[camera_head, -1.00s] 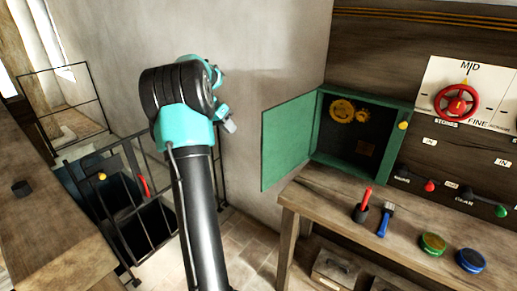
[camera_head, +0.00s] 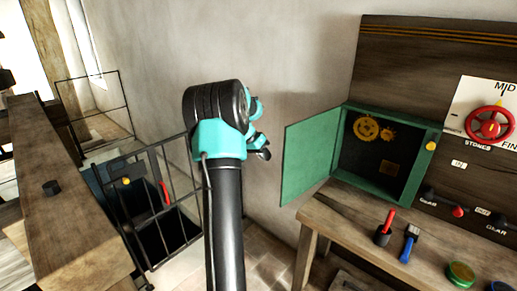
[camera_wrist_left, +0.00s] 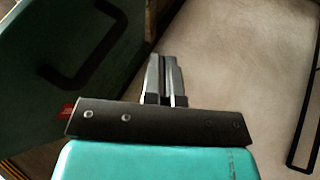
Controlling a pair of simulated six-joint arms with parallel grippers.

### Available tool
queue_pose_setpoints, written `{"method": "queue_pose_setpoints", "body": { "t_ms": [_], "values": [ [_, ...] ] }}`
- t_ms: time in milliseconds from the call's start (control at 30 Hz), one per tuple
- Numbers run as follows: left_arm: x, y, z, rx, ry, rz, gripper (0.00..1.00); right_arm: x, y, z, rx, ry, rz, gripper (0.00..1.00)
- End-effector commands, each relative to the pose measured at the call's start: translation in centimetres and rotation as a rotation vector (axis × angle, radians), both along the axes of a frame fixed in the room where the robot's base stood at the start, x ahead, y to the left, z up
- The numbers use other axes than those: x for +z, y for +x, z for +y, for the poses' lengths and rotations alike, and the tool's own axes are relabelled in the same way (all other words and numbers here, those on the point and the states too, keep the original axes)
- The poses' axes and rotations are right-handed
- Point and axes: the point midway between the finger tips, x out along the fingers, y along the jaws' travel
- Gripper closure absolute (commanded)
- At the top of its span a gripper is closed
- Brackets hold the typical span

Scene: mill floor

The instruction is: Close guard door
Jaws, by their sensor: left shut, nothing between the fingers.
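The green guard door (camera_head: 310,160) stands open, swung out to the left of its green box (camera_head: 437,150) on the wall. Yellow gears (camera_head: 367,128) show inside the box. My left gripper (camera_head: 264,154) is just left of the door in the head view, partly hidden by my own wrist. In the left wrist view its two fingers (camera_wrist_left: 165,78) are together and empty. The door (camera_wrist_left: 40,50) fills the upper left there, with a dark handle (camera_wrist_left: 85,70) on its face; the fingers look apart from it. My right gripper is not in view.
A wooden bench (camera_head: 335,222) below the box holds a red-handled tool (camera_head: 386,226), a blue brush (camera_head: 409,243) and a green round tin (camera_head: 460,273). A red handwheel (camera_head: 489,125) is at the right. A black railing (camera_head: 165,200) stands at the left.

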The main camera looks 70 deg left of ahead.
Motion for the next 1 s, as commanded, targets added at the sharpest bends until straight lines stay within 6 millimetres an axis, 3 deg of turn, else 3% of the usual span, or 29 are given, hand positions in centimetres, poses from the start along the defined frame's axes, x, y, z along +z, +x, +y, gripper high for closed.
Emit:
{"method": "queue_pose_setpoints", "body": {
  "t_ms": [100, 400, 1000],
  "values": [
    [-1.6, 1.2, -0.6, -0.002, -0.002, 0.001, 1.00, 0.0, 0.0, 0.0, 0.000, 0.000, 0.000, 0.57],
    [-1.4, 2.7, -3.7, 0.000, 0.001, 0.000, 1.00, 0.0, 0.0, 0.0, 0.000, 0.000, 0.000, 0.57],
    [-1.3, 2.1, -3.9, 0.023, 0.002, 0.002, 1.00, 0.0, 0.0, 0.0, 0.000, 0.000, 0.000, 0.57]
  ]
}}
